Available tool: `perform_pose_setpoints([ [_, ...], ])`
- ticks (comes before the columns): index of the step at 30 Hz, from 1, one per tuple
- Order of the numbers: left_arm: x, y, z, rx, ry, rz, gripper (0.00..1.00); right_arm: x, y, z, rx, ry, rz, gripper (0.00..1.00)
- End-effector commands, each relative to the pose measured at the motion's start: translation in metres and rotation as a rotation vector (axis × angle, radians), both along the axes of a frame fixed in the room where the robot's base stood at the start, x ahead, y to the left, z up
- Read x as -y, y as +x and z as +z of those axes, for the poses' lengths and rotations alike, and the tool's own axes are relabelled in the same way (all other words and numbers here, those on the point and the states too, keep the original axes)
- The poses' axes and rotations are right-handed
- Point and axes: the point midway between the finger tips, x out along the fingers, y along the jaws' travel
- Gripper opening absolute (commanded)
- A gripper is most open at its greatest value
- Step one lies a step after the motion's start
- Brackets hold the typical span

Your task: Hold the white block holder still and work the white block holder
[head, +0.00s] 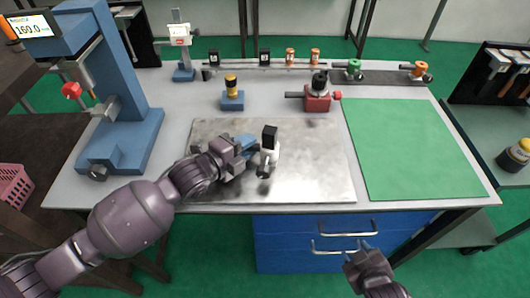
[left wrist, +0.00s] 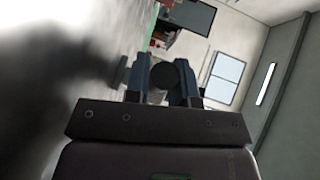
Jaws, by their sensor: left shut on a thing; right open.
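The white block holder (head: 267,160) stands on the grey metal plate (head: 320,165), with a black block (head: 269,137) on top and a small dark part low at its front. My left gripper (head: 252,147) reaches it from the left and is shut on it; its fingers hide the left side. In the left wrist view my blue fingers (left wrist: 164,85) close around a dark round part with a pale piece (left wrist: 157,97) below it. My right gripper (head: 364,252) is open and empty, low in front of the blue drawers, apart from the holder.
A blue press (head: 120,110) with a display stands at the left. A green mat (head: 410,145) lies clear at the right. Behind the plate are a blue block with a yellow-topped part (head: 232,95) and a red fixture (head: 317,98). Small parts line a rail at the back.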

Motion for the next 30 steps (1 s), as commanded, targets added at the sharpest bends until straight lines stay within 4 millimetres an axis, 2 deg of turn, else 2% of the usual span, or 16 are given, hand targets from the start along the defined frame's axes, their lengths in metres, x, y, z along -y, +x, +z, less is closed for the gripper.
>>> perform_pose_setpoints([
  [1,-0.001,-0.001,-0.006,-0.01,0.008,0.002,0.0,0.001,-0.001,-0.001,0.0,0.007,-0.006,0.46],
  [9,-0.001,-0.001,-0.006,-0.01,0.008,0.002,0.0,0.002,-0.001,0.0,0.002,0.011,-0.01,0.46],
  [10,-0.001,-0.001,-0.006,-0.01,0.008,0.002,0.26,0.002,-0.001,0.0,0.002,0.011,-0.01,0.46],
  [15,-0.001,-0.001,-0.005,-0.008,0.006,0.001,0.52,0.002,-0.001,0.0,0.002,0.01,-0.009,0.46],
  [25,-0.002,-0.002,-0.003,-0.004,0.003,0.002,0.53,0.002,-0.001,0.0,0.003,0.009,-0.008,0.46],
  [30,-0.014,-0.014,0.0,-0.003,0.004,0.001,0.53,0.002,-0.001,0.0,0.003,0.009,-0.008,0.46],
])
